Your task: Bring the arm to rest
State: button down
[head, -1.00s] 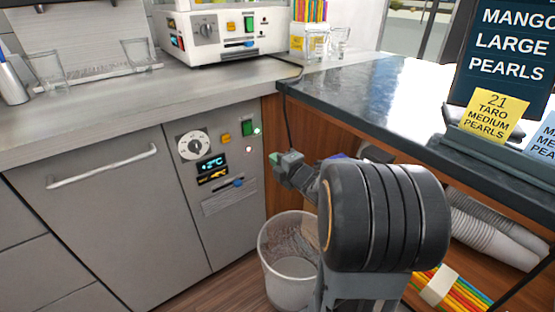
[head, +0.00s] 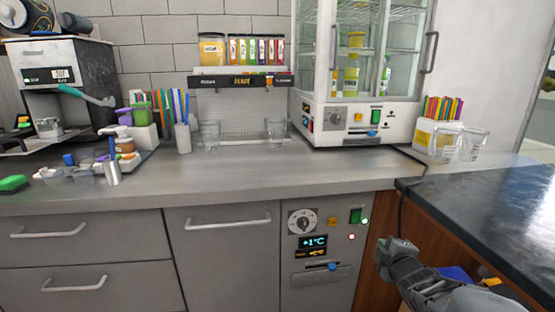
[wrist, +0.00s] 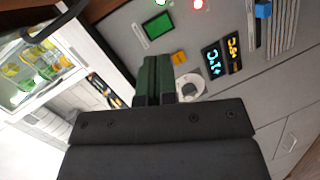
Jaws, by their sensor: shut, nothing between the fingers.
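My gripper (head: 394,243) is at the lower right of the head view, in front of the wooden side panel of the right counter, to the right of the fridge control panel. It holds nothing. My arm runs from it down to the lower right corner. In the wrist view the fingers (wrist: 153,82) are together and point toward the control panel (wrist: 185,45), apart from it as far as I can tell. The control panel also shows in the head view (head: 325,283), with a dial, a green button and a display.
The grey counter (head: 250,179) is mostly clear in the middle. A white display cabinet (head: 345,124) stands at its back right, with glasses (head: 463,146) beside it. A dark counter (head: 480,200) juts out at the right, close to my gripper. A coffee machine (head: 65,90) stands left.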

jog(key=s+a+r+m+g+h+p, duration=0.1)
jog(key=s+a+r+m+g+p, duration=0.1)
jog(key=r+m+p, duration=0.3)
jog(key=s+a+r+m+g+h+p, duration=0.1)
jog(key=s+a+r+m+g+p, duration=0.15)
jog(key=r+p, duration=0.35)
jog(key=s+a+r+m+g+y+p, duration=0.3)
jog(key=s+a+r+m+g+p, duration=0.3)
jog(key=s, duration=0.6)
notch_tip(320, 180, up, 3)
jog(key=a+p, duration=0.2)
jog(key=p, duration=0.2)
jog(key=shift+s+a+m+g, duration=0.35)
jog(key=shift+a, duration=0.05)
